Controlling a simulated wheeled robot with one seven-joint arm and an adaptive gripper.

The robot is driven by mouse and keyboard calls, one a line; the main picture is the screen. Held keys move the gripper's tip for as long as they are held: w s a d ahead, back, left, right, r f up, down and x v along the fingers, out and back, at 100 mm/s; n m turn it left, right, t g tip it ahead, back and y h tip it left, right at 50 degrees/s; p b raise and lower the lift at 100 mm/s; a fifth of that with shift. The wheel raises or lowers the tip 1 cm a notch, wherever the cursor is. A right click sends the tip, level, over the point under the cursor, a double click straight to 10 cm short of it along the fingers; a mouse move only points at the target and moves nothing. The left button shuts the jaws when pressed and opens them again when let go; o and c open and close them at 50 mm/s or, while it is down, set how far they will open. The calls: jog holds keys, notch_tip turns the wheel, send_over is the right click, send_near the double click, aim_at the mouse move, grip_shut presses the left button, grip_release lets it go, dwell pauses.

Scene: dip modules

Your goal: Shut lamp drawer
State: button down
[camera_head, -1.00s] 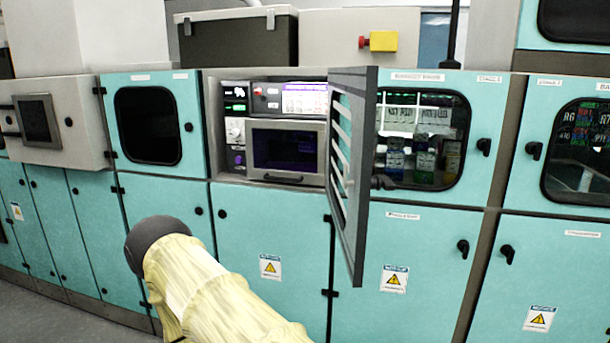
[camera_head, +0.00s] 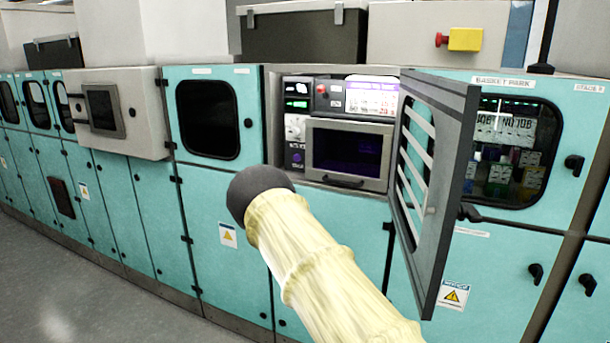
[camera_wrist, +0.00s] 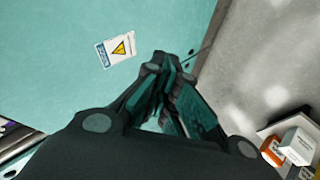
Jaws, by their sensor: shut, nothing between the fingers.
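No drawer marked as a lamp drawer can be made out. The bay (camera_head: 272,115) in the teal cabinets shows a unit with a dark screen (camera_head: 346,150) and a handle along its bottom edge; I cannot tell whether this is the drawer. A grey slatted door (camera_head: 455,200) stands swung open at the bay's right side. My gripper (camera_wrist: 172,72) is shut and empty in the wrist view, in front of a teal panel (camera_wrist: 60,60) with a warning label (camera_wrist: 117,48). In the head view my sleeved arm hides part of the lower cabinets, and the gripper fingers do not show.
The open door juts out into the room to the right of my arm. A grey box (camera_head: 122,108) protrudes from the cabinets at left. Grey floor (camera_head: 90,280) is clear at lower left. White and orange boxes (camera_wrist: 298,145) show at the wrist view's lower right.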

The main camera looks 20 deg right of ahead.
jog(key=w+r+n+t+y+p, duration=0.1)
jog(key=w+r+n+t, duration=0.2)
jog(key=w+r, duration=0.65)
jog(key=w+r+n+t+y+p, duration=0.1)
jog(key=w+r+n+t, duration=0.15)
jog(key=w+r, duration=0.75)
jog(key=w+r+n+t+y+p, duration=0.1)
jog(key=w+r+n+t, duration=0.3)
jog(key=r, duration=1.1)
jog(key=shift+g, duration=0.75)
jog(key=shift+w+d+f+p, duration=0.1)
jog(key=shift+w+d+p, duration=0.8)
jog(key=shift+w, duration=1.4)
jog(key=shift+w+d+r+p, duration=0.1)
jog(key=shift+w+d+p, duration=0.35)
jog(key=shift+w+p, duration=1.4)
jog(key=shift+w+d+f+p, duration=0.1)
jog(key=shift+w+d+p, duration=0.55)
jog(key=shift+w, duration=2.1)
jog(key=shift+d+h, duration=0.15)
jog(key=shift+h, duration=0.25)
